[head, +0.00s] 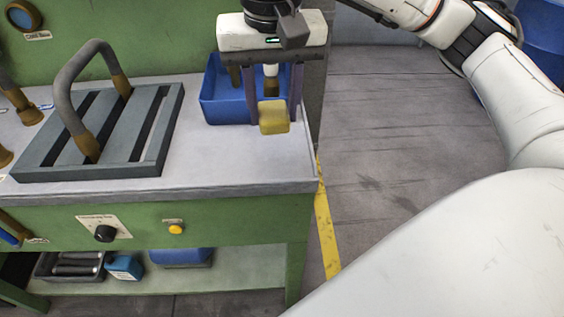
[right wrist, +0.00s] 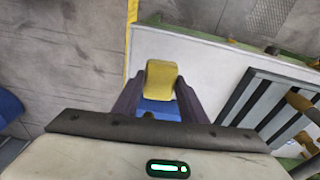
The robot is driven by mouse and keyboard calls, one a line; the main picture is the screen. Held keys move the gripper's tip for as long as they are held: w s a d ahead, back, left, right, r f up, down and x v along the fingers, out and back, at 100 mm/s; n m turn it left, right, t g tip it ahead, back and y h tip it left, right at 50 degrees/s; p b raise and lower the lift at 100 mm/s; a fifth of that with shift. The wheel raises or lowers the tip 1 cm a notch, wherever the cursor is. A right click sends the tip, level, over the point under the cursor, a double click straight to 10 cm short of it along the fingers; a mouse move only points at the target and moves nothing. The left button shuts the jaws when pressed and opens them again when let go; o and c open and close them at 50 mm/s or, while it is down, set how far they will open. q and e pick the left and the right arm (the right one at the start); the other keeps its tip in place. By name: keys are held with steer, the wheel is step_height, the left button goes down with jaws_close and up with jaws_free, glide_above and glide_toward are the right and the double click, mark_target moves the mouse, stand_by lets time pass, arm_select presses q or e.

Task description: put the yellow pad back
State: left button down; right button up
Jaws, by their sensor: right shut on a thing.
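The yellow pad (head: 274,117) is a small block held between the fingertips of my right gripper (head: 272,112). It also shows in the right wrist view (right wrist: 161,79), between the two dark fingers. The gripper points down over the right end of the grey worktop. The pad appears just in front of the blue bin (head: 223,100), overlapping its front right part in the head view. I cannot tell how high it is above the worktop. In the wrist view, blue of the bin (right wrist: 160,110) shows between the fingers. My left gripper is out of view.
A grey slatted plate with a curved handle (head: 103,140) lies left of the bin. Brown-tipped items (head: 234,76) stand in the bin. The worktop (head: 240,160) is bare in front of the bin. Its right edge drops to the floor. A lower shelf (head: 235,270) holds containers.

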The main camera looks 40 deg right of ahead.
steer(key=shift+d+r+m, duration=0.3)
steer(key=shift+d, duration=0.55)
steer(key=shift+s+d+f, duration=0.15)
steer(key=shift+d+f, duration=0.1)
steer(key=shift+f, duration=0.05)
glide_above(284, 156)
steer(key=f, duration=0.4)
steer(key=shift+s+f, duration=0.15)
steer(key=shift+s, duration=0.1)
steer(key=shift+a+f, duration=0.1)
steer(key=shift+f, duration=2.2)
steer(key=shift+f, duration=0.15)
steer(key=o, duration=1)
